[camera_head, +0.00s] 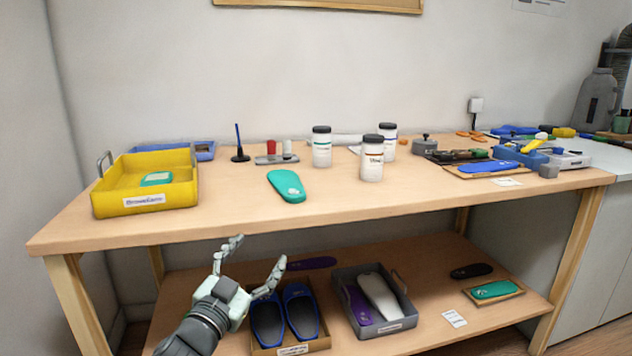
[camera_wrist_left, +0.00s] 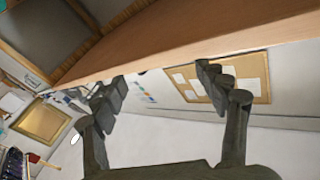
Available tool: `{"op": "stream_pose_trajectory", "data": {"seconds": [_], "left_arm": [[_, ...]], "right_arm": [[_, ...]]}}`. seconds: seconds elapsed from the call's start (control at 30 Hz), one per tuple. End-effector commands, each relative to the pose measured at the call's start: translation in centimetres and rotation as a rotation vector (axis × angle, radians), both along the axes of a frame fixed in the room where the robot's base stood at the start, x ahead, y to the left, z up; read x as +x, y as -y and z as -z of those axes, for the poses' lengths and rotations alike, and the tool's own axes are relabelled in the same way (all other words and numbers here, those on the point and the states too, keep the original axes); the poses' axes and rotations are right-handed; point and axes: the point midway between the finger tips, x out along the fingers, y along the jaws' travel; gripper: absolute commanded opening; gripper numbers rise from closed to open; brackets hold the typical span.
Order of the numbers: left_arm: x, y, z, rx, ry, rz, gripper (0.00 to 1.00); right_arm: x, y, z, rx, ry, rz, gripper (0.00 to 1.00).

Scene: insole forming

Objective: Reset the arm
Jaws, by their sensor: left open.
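My left gripper (camera_head: 253,262) is open and empty in the head view. It is in front of the table's front edge, over the lower shelf area and below the tabletop's level in the picture. In the left wrist view my left gripper (camera_wrist_left: 165,90) shows its two fingers spread with nothing between them. A table edge (camera_wrist_left: 190,45) crosses that view above the fingers. My right gripper is not in view.
On the table (camera_head: 230,205) are a yellow bin (camera_head: 110,198), a green insole (camera_head: 287,186) and white jars (camera_head: 372,160). Blue trays and tools crowd the right end. The lower shelf holds a shoe box (camera_head: 290,348), a grey bin (camera_head: 397,328) and insoles.

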Motion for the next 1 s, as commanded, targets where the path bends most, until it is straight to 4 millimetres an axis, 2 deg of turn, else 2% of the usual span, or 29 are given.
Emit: {"op": "stream_pose_trajectory", "data": {"seconds": [0.03,0.1,0.17,0.2,0.27,0.3,0.37,0.4,0.47,0.5,0.63,0.7,0.8,0.87,1.0], "left_arm": [[-0.5,-1.6,3.9,-0.007,-0.098,-0.059,0.73],[-1.6,-3.8,8.8,-0.005,-0.226,-0.135,0.73],[-2.9,-5.5,12.9,-0.001,-0.334,-0.193,0.73],[-4.1,-6.5,15.5,0.004,-0.408,-0.228,0.73],[-6.1,-8.0,19.4,0.011,-0.516,-0.275,0.73],[-7.7,-8.9,21.9,0.017,-0.589,-0.305,0.73],[-10.3,-10.2,25.5,0.028,-0.698,-0.345,0.73],[-12.3,-10.9,27.8,0.034,-0.771,-0.368,0.73],[-15.4,-12.0,31.0,0.046,-0.88,-0.4,0.73],[-17.7,-12.6,33.0,0.054,-0.954,-0.418,0.73],[-25.1,-14.0,38.2,0.077,-1.172,-0.461,0.73],[-28.6,-14.6,40.0,0.088,-1.267,-0.476,0.73],[-32.3,-15.0,41.7,0.097,-1.368,-0.485,0.73],[-33.8,-15.1,42.3,0.101,-1.407,-0.489,0.73],[-33.8,-15.1,42.3,0.101,-1.407,-0.489,0.73]], "right_arm": [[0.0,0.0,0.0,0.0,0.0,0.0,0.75],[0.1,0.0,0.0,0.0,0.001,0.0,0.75],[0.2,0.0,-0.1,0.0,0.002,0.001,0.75],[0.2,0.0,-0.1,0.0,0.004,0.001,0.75],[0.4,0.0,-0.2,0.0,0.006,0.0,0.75],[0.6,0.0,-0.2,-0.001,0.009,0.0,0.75],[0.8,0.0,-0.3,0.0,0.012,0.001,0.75],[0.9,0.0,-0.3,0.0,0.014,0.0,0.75],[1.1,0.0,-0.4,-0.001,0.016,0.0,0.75],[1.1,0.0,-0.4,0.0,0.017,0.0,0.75],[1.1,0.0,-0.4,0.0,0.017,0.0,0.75],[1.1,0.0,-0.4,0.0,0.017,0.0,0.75],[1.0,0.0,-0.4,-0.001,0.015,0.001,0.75],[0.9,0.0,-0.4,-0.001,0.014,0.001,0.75],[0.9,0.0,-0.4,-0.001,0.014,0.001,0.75]]}}
